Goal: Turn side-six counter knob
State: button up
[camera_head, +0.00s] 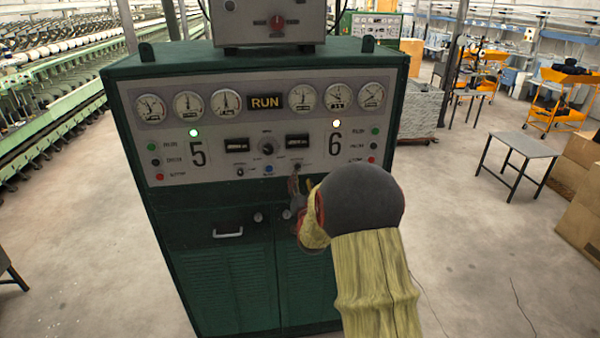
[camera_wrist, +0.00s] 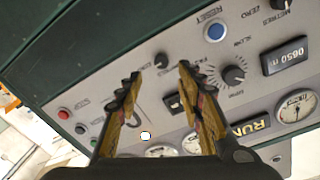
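The side-six counter knob (camera_wrist: 162,60) is a small dark knob. In the wrist view it shows between and just beyond my two fingertips, touching neither in the picture; the remaining depth is unclear. The side-six counter (camera_wrist: 174,103) is a dark window partly covered by the right finger; it also shows in the head view (camera_head: 298,140), left of the big number 6 (camera_head: 334,144). My gripper (camera_wrist: 160,70) is open and empty, its fingers pointing at the panel. In the head view my gripper (camera_head: 296,186) is at the panel's lower edge and partly hidden by my wrist.
The green cabinet (camera_head: 222,280) carries the panel. Near the knob are a blue button (camera_wrist: 215,32), a larger black dial (camera_wrist: 233,75) and the other counter (camera_wrist: 286,56). Side-six buttons (camera_head: 373,146) sit at the right. A grey box (camera_head: 266,22) stands on top. Floor around is open.

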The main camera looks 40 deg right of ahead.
aim_at(298, 169)
jog(key=shift+p+x, duration=0.8)
jog(key=shift+x, duration=2.95)
jog(key=shift+a, duration=0.15)
jog(key=shift+c, duration=1.3)
grip_shut()
